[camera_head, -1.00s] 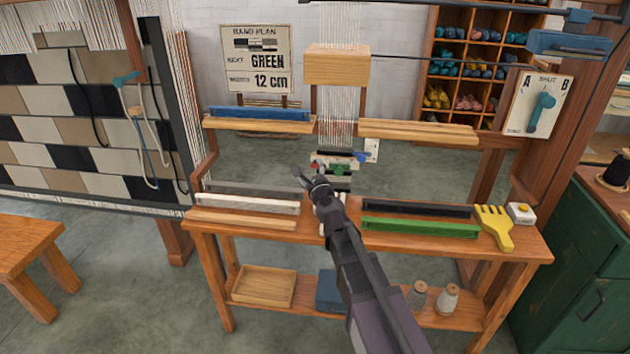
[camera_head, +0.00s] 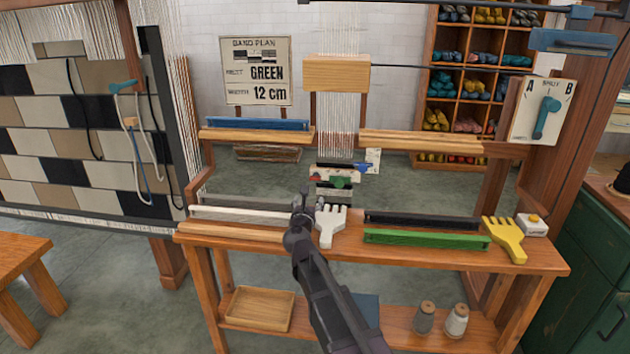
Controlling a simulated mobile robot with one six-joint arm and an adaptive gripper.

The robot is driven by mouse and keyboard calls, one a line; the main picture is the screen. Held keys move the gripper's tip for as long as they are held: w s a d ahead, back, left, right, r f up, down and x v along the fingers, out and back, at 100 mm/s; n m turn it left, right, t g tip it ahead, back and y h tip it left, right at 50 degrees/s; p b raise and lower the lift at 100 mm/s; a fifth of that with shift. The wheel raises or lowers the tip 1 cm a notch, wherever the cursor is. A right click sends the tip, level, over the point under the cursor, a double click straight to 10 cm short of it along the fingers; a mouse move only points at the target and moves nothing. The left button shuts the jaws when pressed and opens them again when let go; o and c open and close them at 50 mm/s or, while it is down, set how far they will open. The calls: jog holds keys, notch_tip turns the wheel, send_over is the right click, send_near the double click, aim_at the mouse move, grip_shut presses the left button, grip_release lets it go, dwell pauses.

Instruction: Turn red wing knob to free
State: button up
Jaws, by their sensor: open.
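The red wing knob (camera_head: 316,179) is a small red shape low in the middle of the loom, at the left of the small clamp bars below the hanging warp threads. A green knob (camera_head: 337,182) is just right of it and a blue knob (camera_head: 356,168) is a little above and to the right. Which way the red knob is turned is too small to tell. My gripper (camera_head: 305,198) is open and empty. In the picture it is just below and left of the red knob, apart from it.
The bench (camera_head: 380,249) bears a white comb (camera_head: 328,228), a black bar (camera_head: 420,221), a green bar (camera_head: 425,239) and a yellow comb (camera_head: 506,236). A sign (camera_head: 255,72) reads GREEN, 12 cm. A panel with a teal lever (camera_head: 546,118) stands at the right.

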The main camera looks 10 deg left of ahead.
aim_at(315, 180)
jog(key=shift+w, duration=0.1)
jog(key=w, duration=1.3)
jog(key=shift+w+d, duration=0.25)
jog(key=shift+w, duration=0.1)
jog(key=c, duration=1.2)
